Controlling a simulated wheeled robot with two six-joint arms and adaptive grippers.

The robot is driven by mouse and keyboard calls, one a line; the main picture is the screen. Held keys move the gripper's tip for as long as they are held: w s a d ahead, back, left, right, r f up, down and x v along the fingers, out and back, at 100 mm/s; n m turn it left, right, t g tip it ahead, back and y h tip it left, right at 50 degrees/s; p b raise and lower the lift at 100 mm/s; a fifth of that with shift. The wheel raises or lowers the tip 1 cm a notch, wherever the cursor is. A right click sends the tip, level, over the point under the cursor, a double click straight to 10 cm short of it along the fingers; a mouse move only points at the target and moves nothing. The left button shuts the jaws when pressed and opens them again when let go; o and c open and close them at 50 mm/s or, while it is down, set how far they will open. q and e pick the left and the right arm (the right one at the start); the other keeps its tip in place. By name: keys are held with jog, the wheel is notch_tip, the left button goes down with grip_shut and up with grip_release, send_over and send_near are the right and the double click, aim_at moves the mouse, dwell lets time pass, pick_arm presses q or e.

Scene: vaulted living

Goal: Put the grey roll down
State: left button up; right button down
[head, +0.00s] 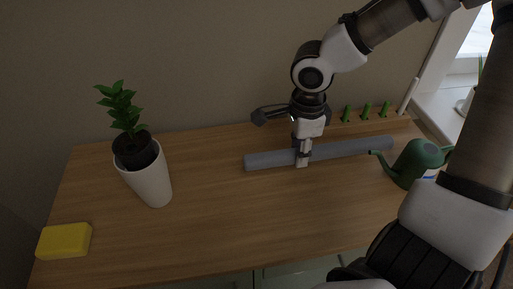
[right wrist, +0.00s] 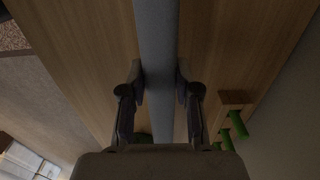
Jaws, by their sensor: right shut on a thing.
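The grey roll (head: 350,149) is a long, straight cylinder lying level, left to right, over the back right part of the wooden table (head: 215,220). My right gripper (head: 303,156) points down and is shut on the roll left of its middle. In the right wrist view the roll (right wrist: 157,40) runs between the two fingers of the gripper (right wrist: 160,85). I cannot tell whether the roll touches the tabletop or hangs just above it. My left gripper is not in view.
A green watering can (head: 414,165) stands close to the roll's right end. Green pegs (head: 366,110) stand behind the roll. A plant in a white pot (head: 150,182) and a yellow block (head: 65,241) are at left. The table's middle and front are clear.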

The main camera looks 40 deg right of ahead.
jog(key=shift+w+a+p, duration=0.15)
jog(key=shift+w+p, duration=0.15)
jog(key=w+a+p, duration=0.1)
jog(key=w+a, duration=0.1)
jog(key=w+a+p, duration=0.2)
jog(key=w, duration=0.1)
jog(key=p, duration=0.2)
send_over(234, 158)
jog(key=shift+s+d+f, duration=0.15)
jog(key=shift+s+f, duration=0.1)
jog(key=shift+f, duration=0.45)
jog(key=shift+w+a+f+b, duration=0.15)
jog(key=shift+a+f+b, duration=0.05)
jog(key=shift+f+b, duration=0.1)
notch_tip(234, 158, down, 3)
jog(key=shift+r, duration=0.2)
jog(key=shift+f, duration=0.2)
jog(key=shift+f, duration=0.1)
jog(key=c, duration=0.8)
grip_release()
